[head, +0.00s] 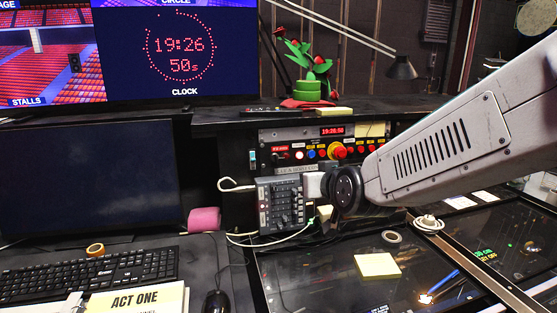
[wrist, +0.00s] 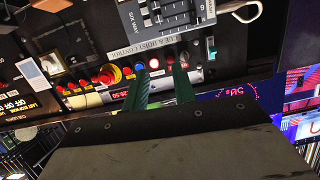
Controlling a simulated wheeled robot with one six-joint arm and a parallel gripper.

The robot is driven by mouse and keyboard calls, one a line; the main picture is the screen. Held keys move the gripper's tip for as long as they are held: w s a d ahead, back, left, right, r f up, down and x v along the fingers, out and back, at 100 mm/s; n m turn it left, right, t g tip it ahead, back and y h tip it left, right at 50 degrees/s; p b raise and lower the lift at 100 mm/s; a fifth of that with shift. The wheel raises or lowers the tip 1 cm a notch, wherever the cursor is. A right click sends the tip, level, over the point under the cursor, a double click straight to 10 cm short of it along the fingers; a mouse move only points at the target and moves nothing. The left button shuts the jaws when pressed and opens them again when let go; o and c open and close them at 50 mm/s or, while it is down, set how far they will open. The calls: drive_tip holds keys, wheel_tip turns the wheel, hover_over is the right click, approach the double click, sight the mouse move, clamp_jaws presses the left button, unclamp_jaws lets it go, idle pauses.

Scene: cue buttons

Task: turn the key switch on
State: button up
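The control panel (head: 292,138) stands under the shelf in the head view, with a row of small buttons and switches. In the head view my arm hides the panel's right part.
A red mushroom button on yellow (head: 338,151) sits close along the row. A grey fader box (head: 281,207) with cables stands below the panel. A flower pot (head: 307,91) stands on the shelf above. A dark glass desk top lies below right.

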sight(277, 157)
drive_tip(key=w+a+t, duration=0.1)
drive_tip(key=w+a, duration=0.1)
drive_tip(key=w, duration=0.1)
drive_tip(key=w+a+t, duration=0.1)
drive_tip(key=w+a, duration=0.2)
drive_tip(key=w, duration=0.1)
drive_tip(key=w+a+t, duration=0.1)
drive_tip(key=w+a, duration=0.2)
drive_tip(key=w, duration=0.1)
drive_tip(key=shift+a+r+t+y, duration=0.2)
drive_tip(key=shift+r+t+y, duration=0.1)
drive_tip(key=shift+t+y, duration=0.1)
clamp_jaws()
